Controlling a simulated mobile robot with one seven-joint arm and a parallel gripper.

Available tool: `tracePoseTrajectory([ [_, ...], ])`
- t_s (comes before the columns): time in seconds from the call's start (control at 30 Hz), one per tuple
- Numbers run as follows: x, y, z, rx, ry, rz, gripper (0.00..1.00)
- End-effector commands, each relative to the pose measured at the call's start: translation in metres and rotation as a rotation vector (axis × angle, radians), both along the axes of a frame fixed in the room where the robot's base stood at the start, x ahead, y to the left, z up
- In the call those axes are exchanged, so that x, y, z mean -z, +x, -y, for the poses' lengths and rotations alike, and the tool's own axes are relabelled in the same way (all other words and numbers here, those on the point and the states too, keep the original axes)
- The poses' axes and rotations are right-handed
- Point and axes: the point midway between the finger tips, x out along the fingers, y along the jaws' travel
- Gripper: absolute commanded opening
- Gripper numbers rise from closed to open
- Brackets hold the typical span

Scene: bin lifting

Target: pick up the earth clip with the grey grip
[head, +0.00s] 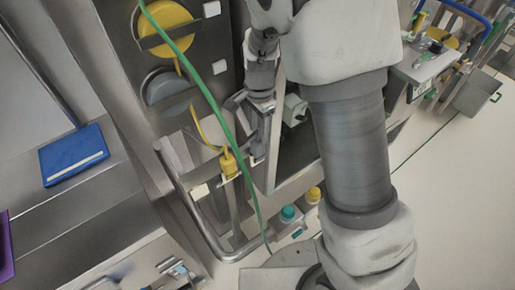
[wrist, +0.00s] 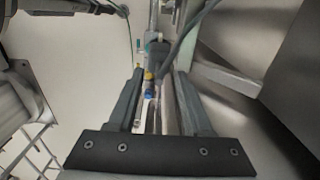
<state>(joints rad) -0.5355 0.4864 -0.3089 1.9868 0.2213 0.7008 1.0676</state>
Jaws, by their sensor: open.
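In the wrist view a dark grey grip (wrist: 160,52) with a grey cable running off to the upper right shows just beyond my fingertips, near the middle; it looks like the grey earth clip. My gripper (wrist: 160,75) is open, one finger on either side of the line towards it. I see no contact. In the head view my gripper (head: 259,104) points down beside the metal rail, and the grey clip cannot be told apart from it there. A clip with a yellow grip (head: 230,164) hangs on the rail to its left, on a yellow cable.
A yellow reel (head: 166,27) and a grey reel (head: 167,88) sit on the metal panel. A bent metal rail (head: 190,208) stands in front. A green cable (head: 213,105) crosses the view.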

Motion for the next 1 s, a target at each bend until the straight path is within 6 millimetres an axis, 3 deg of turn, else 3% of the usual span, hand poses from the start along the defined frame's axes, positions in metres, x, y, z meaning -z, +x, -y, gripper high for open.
tracePoseTrajectory([
  [0.1, 0.021, -0.001, 0.001, 0.001, -0.001, -0.003, 0.5],
  [0.37, 0.039, -0.002, -0.001, -0.001, 0.0, -0.001, 0.5],
  [0.63, 0.078, -0.005, -0.004, 0.001, 0.0, -0.002, 0.5],
  [0.97, 0.084, -0.005, -0.004, 0.0, 0.001, 0.001, 0.5],
  [1.0, 0.084, -0.005, -0.004, 0.0, 0.001, 0.001, 0.43],
])
